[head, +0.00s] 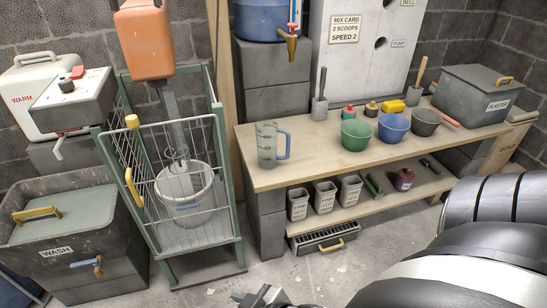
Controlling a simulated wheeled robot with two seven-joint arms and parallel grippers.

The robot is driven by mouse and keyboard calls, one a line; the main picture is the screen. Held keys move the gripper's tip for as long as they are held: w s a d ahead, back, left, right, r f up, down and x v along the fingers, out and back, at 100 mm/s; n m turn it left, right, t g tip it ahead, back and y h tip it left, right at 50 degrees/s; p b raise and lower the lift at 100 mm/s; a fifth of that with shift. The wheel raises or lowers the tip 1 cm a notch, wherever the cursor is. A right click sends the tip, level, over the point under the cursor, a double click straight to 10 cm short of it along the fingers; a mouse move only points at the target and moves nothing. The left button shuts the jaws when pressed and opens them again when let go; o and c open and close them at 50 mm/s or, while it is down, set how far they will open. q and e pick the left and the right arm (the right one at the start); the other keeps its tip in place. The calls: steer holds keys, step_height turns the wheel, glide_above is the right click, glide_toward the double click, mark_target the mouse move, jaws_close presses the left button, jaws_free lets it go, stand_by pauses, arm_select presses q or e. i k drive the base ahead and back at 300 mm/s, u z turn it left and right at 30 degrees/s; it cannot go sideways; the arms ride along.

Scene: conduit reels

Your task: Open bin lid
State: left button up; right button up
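A grey bin (474,101) labelled PLASTER stands at the right end of the wooden bench. My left gripper is not in view.
The bench (314,151) holds a clear jug (267,146), green (355,136) and blue (393,128) bowls, and a dark bowl (425,122) near the bin. A wire-guarded mixer (182,190) and a WASH tub (75,240) stand left. Some floor is clear before the bench.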

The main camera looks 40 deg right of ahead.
mark_target(489, 81)
steer(key=u, duration=0.4)
steer(key=k, duration=1.15)
steer(key=z, duration=1.6)
steer(key=i, duration=0.5)
steer(key=z, duration=0.15)
